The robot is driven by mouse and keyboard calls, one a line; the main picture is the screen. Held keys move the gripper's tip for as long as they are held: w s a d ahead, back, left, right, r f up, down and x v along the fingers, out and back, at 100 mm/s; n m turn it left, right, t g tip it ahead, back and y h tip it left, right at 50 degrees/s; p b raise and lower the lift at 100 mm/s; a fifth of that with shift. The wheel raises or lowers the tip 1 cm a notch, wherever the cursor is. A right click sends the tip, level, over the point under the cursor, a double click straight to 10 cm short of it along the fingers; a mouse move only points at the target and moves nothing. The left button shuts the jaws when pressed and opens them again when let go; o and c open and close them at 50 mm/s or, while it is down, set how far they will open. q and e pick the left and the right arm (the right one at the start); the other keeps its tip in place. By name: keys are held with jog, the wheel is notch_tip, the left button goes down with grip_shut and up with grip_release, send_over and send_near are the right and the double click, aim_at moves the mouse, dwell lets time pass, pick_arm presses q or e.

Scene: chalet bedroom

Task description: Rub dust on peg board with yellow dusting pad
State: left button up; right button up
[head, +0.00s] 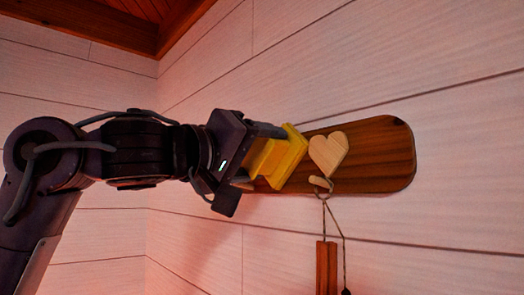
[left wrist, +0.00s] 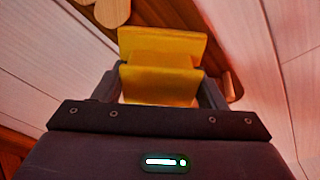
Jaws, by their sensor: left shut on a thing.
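The peg board (head: 385,155) is a dark brown wooden board with rounded ends, fixed on the white plank wall. It carries a pale wooden heart (head: 328,153) and a pale peg (head: 320,183). My left gripper (head: 262,157) is shut on the yellow dusting pad (head: 286,158) and holds it at the board's left part, left of the heart. The pad seems against the board, but I cannot tell if it touches. The left wrist view shows the pad (left wrist: 162,65) between both fingers, with the board (left wrist: 170,14) behind. I see no dust; the board's left part is hidden. My right gripper is out of view.
A brown wooden piece (head: 326,268) hangs by a cord (head: 335,217) from the peg below the board. A wooden ceiling (head: 130,18) is at the top left. The wall (head: 455,180) right of the board is bare.

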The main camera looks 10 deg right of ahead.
pick_arm(q)
jog(key=shift+b+v, duration=0.6)
jog(key=shift+v, duration=0.25)
jog(key=shift+w+a+b+v, duration=0.1)
jog(key=shift+b+v, duration=0.25)
jog(key=shift+v, duration=0.65)
jog(key=shift+w+a+b+v, duration=0.1)
jog(key=shift+b+v, duration=0.2)
jog(key=shift+v, duration=0.75)
jog(key=shift+w+r, duration=0.1)
jog(key=shift+r, duration=0.15)
jog(key=b+v, duration=0.1)
jog(key=v, duration=0.2)
jog(key=shift+a+r, duration=0.1)
jog(key=shift+r, duration=0.1)
jog(key=shift+w, duration=0.15)
